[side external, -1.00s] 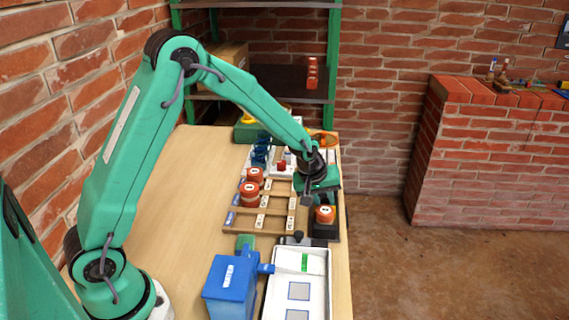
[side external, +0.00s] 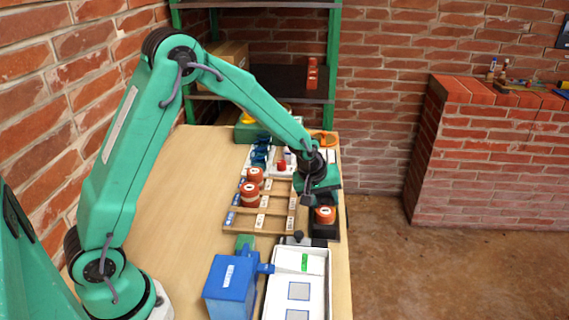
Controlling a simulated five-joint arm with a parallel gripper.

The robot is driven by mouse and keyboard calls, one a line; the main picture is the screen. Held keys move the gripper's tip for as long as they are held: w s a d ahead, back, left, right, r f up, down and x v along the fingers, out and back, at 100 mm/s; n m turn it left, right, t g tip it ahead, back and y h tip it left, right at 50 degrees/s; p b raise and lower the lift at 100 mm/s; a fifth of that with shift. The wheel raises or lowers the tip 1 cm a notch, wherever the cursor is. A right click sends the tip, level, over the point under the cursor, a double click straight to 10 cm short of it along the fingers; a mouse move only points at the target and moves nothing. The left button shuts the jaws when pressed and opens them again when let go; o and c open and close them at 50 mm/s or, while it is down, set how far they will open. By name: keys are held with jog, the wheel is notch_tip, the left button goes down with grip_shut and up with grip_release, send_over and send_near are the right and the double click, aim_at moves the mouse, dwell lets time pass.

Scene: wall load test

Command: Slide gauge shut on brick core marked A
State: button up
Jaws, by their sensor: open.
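A round orange-red brick core (side external: 325,213) with a pale mark on its top sits on a dark device (side external: 325,231), perhaps the slide gauge, at the right edge of the bench. The mark is too small to read. My gripper (side external: 312,199) is open, just above and slightly left of this core. My gripper's wrist hides part of the area behind it, and I cannot tell if it touches anything. Two more orange-red cores, one nearer (side external: 249,193) and one farther (side external: 255,175), stand in a wooden rack (side external: 240,219) with small labels.
A blue box marked WATER (side external: 231,284) and a white tray (side external: 318,292) stand at the front of the bench. Blue and red items sit behind the rack. Bare wood (side external: 190,215) lies left of the rack. A shelf stands at the back.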

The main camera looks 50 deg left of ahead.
aim_at(322, 203)
jog(key=shift+r, duration=3.35)
jog(key=shift+s+r, duration=0.25)
jog(key=shift+r, duration=0.15)
jog(key=s+a+r+m, duration=0.1)
jog(key=s+r+m, duration=0.3)
jog(key=s, duration=1)
jog(key=s+a+r+m+t, duration=0.1)
jog(key=s+r+m, duration=0.4)
jog(key=s, duration=1)
notch_tip(322, 203, up, 3)
jog(key=shift+r, duration=0.1)
